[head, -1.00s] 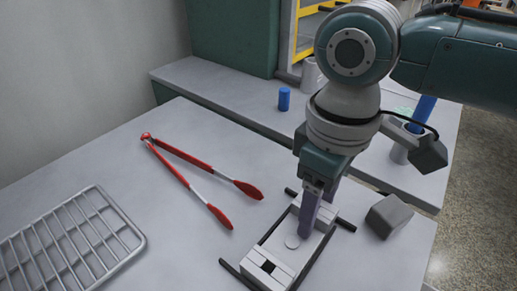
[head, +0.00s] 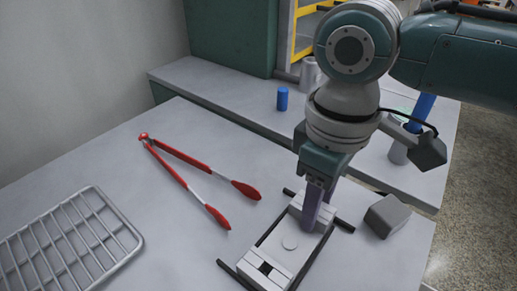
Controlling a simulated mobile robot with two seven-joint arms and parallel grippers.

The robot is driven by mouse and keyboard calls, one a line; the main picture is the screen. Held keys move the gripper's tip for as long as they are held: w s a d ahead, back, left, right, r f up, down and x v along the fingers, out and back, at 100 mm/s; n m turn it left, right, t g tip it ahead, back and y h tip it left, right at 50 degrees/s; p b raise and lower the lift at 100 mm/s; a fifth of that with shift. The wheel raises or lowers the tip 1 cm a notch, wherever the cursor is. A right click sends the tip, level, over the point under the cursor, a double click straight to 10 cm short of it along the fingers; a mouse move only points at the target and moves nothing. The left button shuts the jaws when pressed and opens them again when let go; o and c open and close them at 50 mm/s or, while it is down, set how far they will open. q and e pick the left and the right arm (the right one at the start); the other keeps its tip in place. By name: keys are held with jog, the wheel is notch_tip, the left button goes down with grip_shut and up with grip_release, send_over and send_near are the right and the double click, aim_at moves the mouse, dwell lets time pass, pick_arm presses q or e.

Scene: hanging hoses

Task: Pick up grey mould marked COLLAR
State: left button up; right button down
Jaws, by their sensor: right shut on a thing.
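The fingers and wrist hide part of the far end. I cannot see a clear gap under the mould. My left gripper is not in view.
Red-handled tongs (head: 185,175) lie open left of the mould. A wire rack (head: 70,245) is at the lower left. A dark grey block (head: 388,215) sits close to the right. A blue cylinder (head: 282,98) stands on the back counter. Table between rack and mould is clear.

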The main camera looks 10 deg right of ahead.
jog(key=shift+s+a+r, duration=0.1)
jog(key=shift+a, duration=0.15)
dwell(0.6)
